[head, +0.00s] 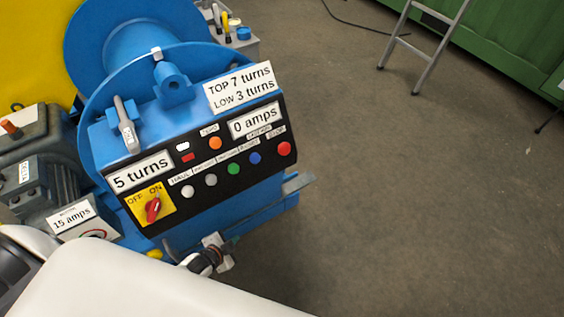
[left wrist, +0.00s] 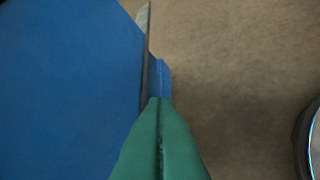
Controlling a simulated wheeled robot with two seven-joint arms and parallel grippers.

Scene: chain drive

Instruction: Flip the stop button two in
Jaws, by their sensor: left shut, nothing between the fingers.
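A blue machine (head: 190,90) carries a black control panel (head: 135,205). A row of round buttons crosses the panel: white (head: 188,192), grey (head: 211,180), green (head: 233,169), blue (head: 254,159) and a larger red button (head: 284,148) at the right end. My left gripper (head: 233,241) is low in front of the machine, below the panel and apart from the buttons. Its green fingers (left wrist: 158,102) are shut and empty in the left wrist view, beside a blue surface (left wrist: 65,90). My right gripper is out of view.
A red OFF/ON switch (head: 153,209) sits at the panel's left; displays read "5 turns" and "0 amps". A grey lever (head: 126,125) stands above. A grey bar (head: 297,184) sticks out at lower right. Open floor (head: 420,200) lies right; a ladder (head: 425,40) stands behind.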

